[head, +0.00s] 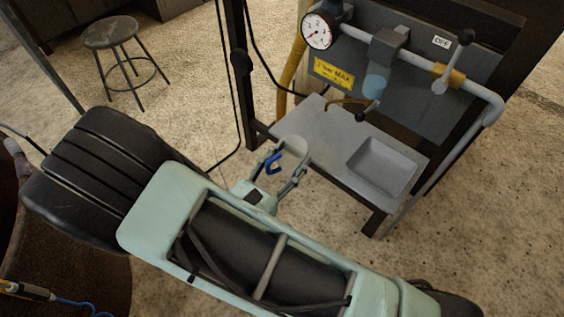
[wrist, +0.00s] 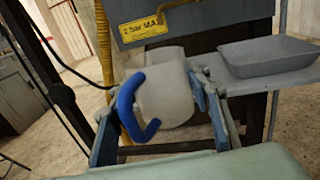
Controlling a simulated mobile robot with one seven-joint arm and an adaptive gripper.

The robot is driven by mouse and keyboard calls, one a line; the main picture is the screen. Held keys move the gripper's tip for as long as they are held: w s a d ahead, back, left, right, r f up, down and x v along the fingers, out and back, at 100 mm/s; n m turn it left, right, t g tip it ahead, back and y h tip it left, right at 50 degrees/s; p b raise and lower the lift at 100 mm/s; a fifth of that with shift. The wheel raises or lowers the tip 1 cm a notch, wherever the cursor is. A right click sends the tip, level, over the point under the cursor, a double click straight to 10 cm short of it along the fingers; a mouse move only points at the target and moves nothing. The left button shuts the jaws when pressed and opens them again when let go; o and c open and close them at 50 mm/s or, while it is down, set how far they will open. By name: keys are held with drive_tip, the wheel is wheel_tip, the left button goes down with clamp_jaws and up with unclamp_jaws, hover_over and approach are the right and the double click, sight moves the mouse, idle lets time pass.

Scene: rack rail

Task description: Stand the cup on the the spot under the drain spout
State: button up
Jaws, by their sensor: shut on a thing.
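My gripper (head: 279,171) is shut on a pale cup (head: 294,147) with a blue handle (head: 271,163). In the wrist view the cup (wrist: 166,90) sits between the two fingers of my gripper (wrist: 155,108), its blue handle (wrist: 128,104) towards the camera on the left. In the head view the cup overlaps the front left part of the grey shelf (head: 322,150); whether it touches is unclear. The drain spout (head: 361,116) hangs below the clear bowl (head: 374,86) of the filter unit, right of and beyond the cup. No marked spot under it can be made out.
A grey tray (head: 382,166) occupies the shelf's right part. Behind stand a panel with a pressure gauge (head: 319,30), a yellow label (head: 334,73) and a grey pipe (head: 480,95). A dark post (head: 243,75) and yellow hose (head: 291,75) rise at the left. A stool (head: 112,34) stands farther back.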

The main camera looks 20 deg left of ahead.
sight(301, 149)
drive_tip(key=x, duration=0.3)
drive_tip(key=b+x, duration=0.1)
drive_tip(key=shift+d+f, duration=0.35)
drive_tip(key=shift+d+x, duration=0.15)
drive_tip(key=shift+x, duration=1.25)
drive_tip(key=shift+d+x, duration=0.15)
drive_tip(key=shift+x, duration=1.2)
drive_tip(key=shift+d+x, duration=0.2)
drive_tip(key=shift+x, duration=1.2)
drive_tip(key=shift+s+f, duration=0.15)
drive_tip(key=shift+f, duration=0.05)
drive_tip(key=shift+f+b, duration=0.3)
drive_tip(key=shift+f, duration=0.25)
drive_tip(key=o, duration=1.2)
drive_tip(key=shift+o, duration=0.2)
drive_tip(key=shift+s, duration=0.15)
